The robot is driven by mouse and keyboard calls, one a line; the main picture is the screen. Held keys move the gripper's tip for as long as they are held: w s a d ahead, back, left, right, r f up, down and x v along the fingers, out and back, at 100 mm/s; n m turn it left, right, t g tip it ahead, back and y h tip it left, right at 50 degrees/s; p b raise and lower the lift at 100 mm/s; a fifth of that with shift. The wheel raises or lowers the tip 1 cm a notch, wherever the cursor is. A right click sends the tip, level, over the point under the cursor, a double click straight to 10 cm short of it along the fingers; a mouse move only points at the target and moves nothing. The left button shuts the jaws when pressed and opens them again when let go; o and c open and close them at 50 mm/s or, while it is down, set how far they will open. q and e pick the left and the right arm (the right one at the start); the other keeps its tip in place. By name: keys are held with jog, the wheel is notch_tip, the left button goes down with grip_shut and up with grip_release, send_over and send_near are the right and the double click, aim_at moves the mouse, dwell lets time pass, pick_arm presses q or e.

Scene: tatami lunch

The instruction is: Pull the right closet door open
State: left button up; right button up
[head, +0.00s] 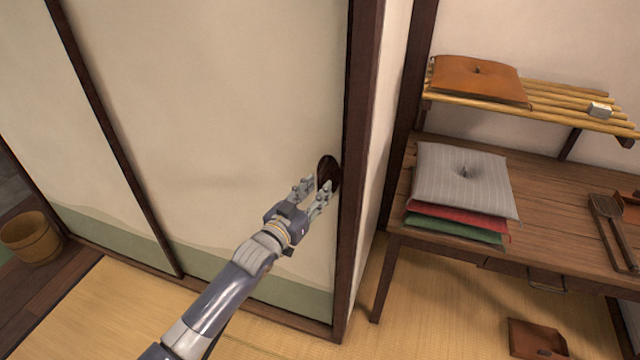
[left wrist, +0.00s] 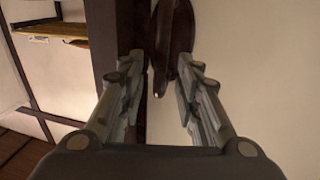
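The right closet door (head: 220,110) is a cream sliding panel with a green lower band, standing against the dark wooden post on its right. Its dark oval handle (head: 328,168) is near the door's right edge, and it also shows in the left wrist view (left wrist: 173,35). My left gripper (head: 314,187) is right in front of the handle, partly covering its lower part. In the left wrist view its fingers (left wrist: 160,90) are spread apart, with the handle's upright bar showing between and beyond them. Contact cannot be told. My right gripper is not in view.
The left closet door (head: 40,100) is beside the right one. A dark post (head: 360,130) borders the right door. Right of it stands a wooden table (head: 540,200) with stacked cushions (head: 465,180), under a slatted shelf (head: 570,105). A wooden bucket (head: 30,238) stands far left.

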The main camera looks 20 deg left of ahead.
pick_arm(q)
jog(key=shift+x, duration=1.25)
grip_shut()
jog(key=shift+a, duration=0.1)
